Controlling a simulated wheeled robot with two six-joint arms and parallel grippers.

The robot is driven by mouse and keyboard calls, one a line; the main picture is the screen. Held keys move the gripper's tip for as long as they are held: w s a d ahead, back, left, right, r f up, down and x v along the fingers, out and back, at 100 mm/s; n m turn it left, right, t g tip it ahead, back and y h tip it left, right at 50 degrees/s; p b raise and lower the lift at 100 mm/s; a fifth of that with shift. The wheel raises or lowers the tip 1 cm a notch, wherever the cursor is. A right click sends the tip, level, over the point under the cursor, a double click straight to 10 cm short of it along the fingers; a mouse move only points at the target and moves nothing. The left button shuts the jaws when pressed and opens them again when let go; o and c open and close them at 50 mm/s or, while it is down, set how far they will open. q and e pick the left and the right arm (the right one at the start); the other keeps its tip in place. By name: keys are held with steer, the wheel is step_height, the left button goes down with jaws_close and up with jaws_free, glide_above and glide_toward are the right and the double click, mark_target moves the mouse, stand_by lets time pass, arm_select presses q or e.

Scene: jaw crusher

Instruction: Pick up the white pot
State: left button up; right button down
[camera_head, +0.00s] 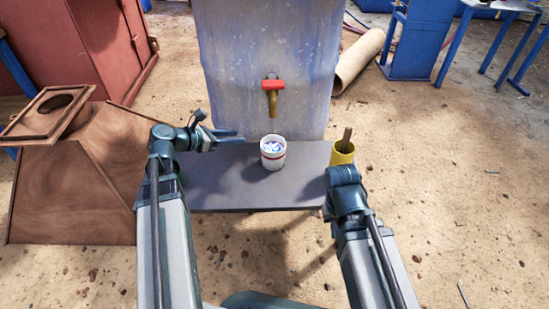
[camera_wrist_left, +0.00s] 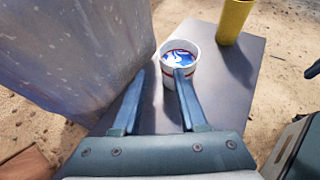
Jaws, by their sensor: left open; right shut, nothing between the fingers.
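The white pot (camera_head: 272,162) has a red band and blue-and-white contents, and it stands upright on a dark grey board. It also shows in the left wrist view (camera_wrist_left: 192,78), just beyond the fingertips. My left gripper (camera_head: 241,135) is open and empty, to the left of the pot in the head view. In the left wrist view, the right finger of my left gripper (camera_wrist_left: 160,72) overlaps the pot's near side; I cannot tell whether it touches. My right gripper (camera_head: 344,178) is in front of the yellow pot, with its fingers mostly hidden in the head view.
A yellow pot (camera_head: 342,153) with a brown handle in it stands at the board's right end. A bluish tank (camera_head: 265,50) with a red-handled tap (camera_head: 273,88) rises behind. A brown wooden hopper (camera_head: 70,190) stands at left.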

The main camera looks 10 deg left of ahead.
mark_target(273, 148)
arm_select(q)
steer(key=b+x, duration=0.2)
steer(key=x, duration=0.5)
steer(key=shift+w+f+b, duration=0.15)
steer(key=shift+w+b, duration=0.05)
steer(key=shift+b, duration=0.2)
steer(key=b+x, duration=0.1)
steer(key=x, duration=0.1)
steer(key=f+b+x, duration=0.1)
steer(key=b+x, duration=0.1)
steer(key=shift+d+f, duration=0.15)
steer(key=shift+w+d, duration=0.2)
steer(key=shift+w, duration=0.05)
jaws_close()
stand_by(0.7)
